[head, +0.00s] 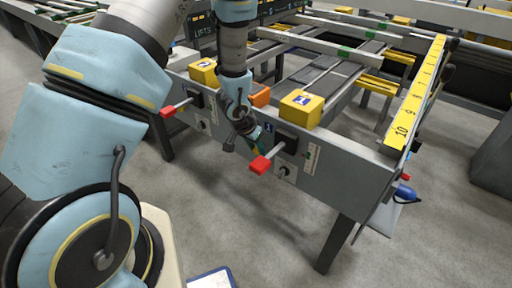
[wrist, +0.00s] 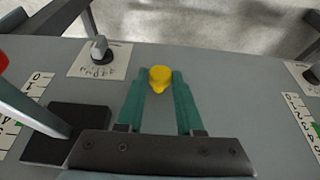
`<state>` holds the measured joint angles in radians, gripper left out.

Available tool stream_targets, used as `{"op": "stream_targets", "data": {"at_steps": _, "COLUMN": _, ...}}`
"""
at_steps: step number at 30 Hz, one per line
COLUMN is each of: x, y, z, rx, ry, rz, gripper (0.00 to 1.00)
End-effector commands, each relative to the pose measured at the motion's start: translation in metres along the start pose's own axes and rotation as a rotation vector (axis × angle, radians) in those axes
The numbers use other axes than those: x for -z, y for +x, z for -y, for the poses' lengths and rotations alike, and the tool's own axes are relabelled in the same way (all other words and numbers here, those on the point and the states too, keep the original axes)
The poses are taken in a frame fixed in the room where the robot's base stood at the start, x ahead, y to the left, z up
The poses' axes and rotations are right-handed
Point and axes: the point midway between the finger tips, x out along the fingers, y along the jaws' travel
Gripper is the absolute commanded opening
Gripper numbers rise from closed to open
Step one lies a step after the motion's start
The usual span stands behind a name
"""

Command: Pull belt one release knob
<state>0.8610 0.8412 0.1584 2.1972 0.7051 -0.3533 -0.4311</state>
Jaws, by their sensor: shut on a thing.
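A yellow knob (wrist: 159,79) sits on the grey front panel (wrist: 225,75) in the wrist view. My gripper (wrist: 160,88), with green fingers, has one finger on each side of it and is shut on it. In the head view my gripper (head: 258,141) is at the front panel, just left of the red-ended lever below the right yellow box (head: 302,109). That box bears a blue label that seems to read 1. The knob is mostly hidden by my gripper in the head view.
The red-ended lever (head: 261,165) sticks out close to my gripper; its arm also shows in the wrist view (wrist: 35,108). A rotary dial (wrist: 99,48) is nearby on the panel. Another red-ended lever (head: 168,111) is further left.

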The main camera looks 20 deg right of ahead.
Motion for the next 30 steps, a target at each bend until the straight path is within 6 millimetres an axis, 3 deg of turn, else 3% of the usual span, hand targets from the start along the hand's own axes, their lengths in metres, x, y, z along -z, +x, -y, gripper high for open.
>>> {"op": "stream_targets", "data": {"at_steps": 18, "x": -0.019, "y": -0.007, "z": 0.000, "rx": 0.001, "ry": -0.001, "rz": 0.004, "gripper": 0.00}}
{"op": "stream_targets", "data": {"at_steps": 19, "x": -0.019, "y": -0.007, "z": 0.000, "rx": 0.001, "ry": -0.001, "rz": 0.005, "gripper": 0.39}}
{"op": "stream_targets", "data": {"at_steps": 26, "x": -0.018, "y": -0.007, "z": 0.000, "rx": 0.000, "ry": -0.001, "rz": 0.002, "gripper": 0.65}}
{"op": "stream_targets", "data": {"at_steps": 30, "x": -0.017, "y": -0.007, "z": 0.000, "rx": 0.000, "ry": 0.000, "rz": 0.001, "gripper": 0.65}}
